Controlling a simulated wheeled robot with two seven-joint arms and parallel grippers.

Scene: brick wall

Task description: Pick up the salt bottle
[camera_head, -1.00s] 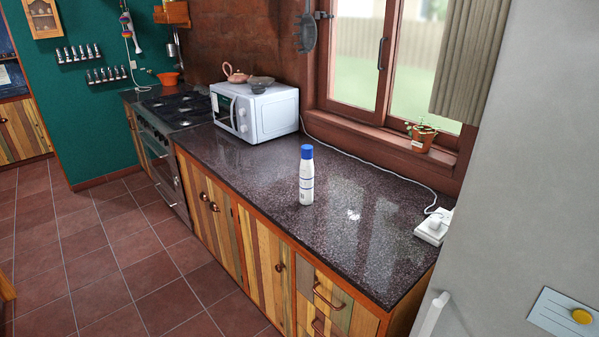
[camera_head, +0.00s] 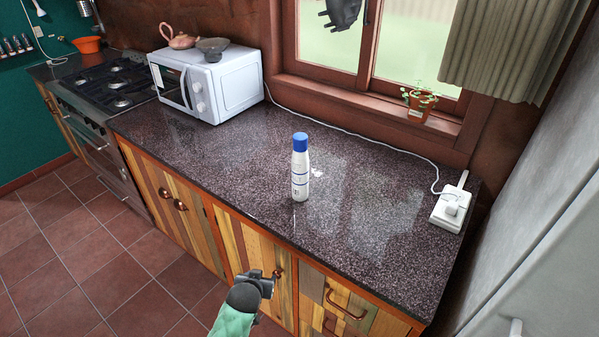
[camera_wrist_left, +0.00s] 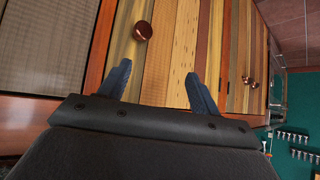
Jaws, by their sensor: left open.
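The salt bottle (camera_head: 300,172) is white with a blue cap and stands upright on the dark speckled counter, near its middle. My left gripper (camera_head: 268,280) is low in front of the cabinet doors, below the counter's front edge and apart from the bottle. In the left wrist view its two fingers (camera_wrist_left: 158,82) are spread with nothing between them, facing the striped wooden doors. The bottle does not show in the left wrist view.
A white microwave (camera_head: 207,84) with a teapot (camera_head: 178,37) and bowl on top stands left of the bottle. A potted plant (camera_head: 419,103) sits on the sill. The counter (camera_head: 370,240) around the bottle is clear.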

